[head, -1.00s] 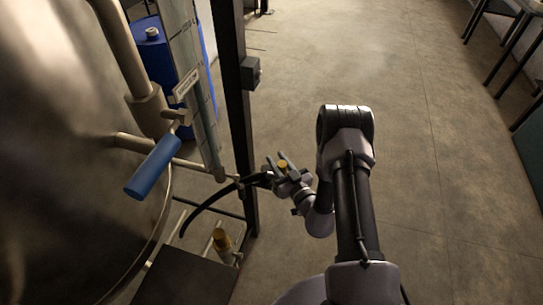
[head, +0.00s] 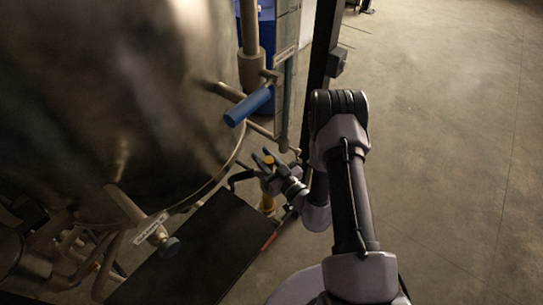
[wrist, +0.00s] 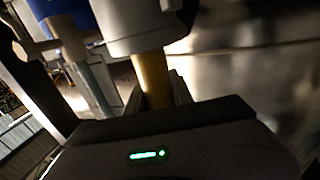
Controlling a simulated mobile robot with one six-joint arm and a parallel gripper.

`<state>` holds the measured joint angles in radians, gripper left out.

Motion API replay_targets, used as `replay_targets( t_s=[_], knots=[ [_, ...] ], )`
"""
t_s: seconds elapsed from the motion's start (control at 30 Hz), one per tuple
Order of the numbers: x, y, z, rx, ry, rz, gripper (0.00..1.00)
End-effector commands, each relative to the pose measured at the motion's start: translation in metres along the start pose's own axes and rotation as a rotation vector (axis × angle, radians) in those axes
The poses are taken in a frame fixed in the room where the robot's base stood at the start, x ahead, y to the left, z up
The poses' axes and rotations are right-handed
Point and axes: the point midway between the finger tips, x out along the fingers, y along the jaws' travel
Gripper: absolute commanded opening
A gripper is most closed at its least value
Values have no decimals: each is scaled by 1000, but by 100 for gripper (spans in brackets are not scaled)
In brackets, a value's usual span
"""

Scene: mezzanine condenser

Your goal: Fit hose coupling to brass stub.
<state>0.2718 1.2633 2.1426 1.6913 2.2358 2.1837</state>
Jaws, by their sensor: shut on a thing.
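My gripper (head: 264,168) is shut on the hose coupling, whose yellow-brass end (head: 269,159) shows between the fingers in the head view. No joint between coupling and stub can be seen.
A large steel vessel (head: 130,90) fills the left. A blue-handled valve (head: 248,106), a sight tube (head: 285,75) and a dark post (head: 321,65) stand close beyond the gripper. A dark plate (head: 195,255) lies below. The floor at right is clear.

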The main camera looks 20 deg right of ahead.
Motion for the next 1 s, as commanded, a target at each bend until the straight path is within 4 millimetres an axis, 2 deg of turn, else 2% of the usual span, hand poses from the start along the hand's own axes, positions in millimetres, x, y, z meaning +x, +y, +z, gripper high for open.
replay_targets(
  t_s=[0.5, 1.0],
  knots=[
    [0, -2, -4, 0, 1, -4, 0],
    [0, -2, 54, 0, 0, -4, 0]
  ],
)
